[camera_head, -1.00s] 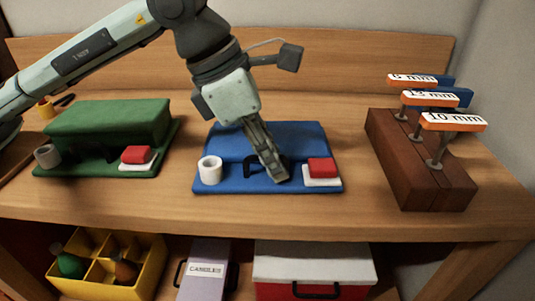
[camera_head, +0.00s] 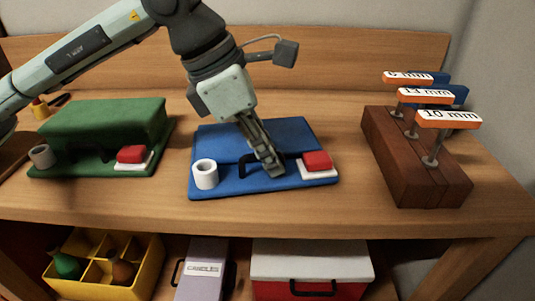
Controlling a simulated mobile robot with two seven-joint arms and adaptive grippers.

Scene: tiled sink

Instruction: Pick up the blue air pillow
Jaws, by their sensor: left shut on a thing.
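The fingers hide part of the handle. My right gripper is not in view.
A brown block with labelled T-handles (camera_head: 408,160) stands to the right. Below are a yellow crate (camera_head: 140,285), a box labelled candles (camera_head: 203,285) and a red-and-white cooler (camera_head: 311,262).

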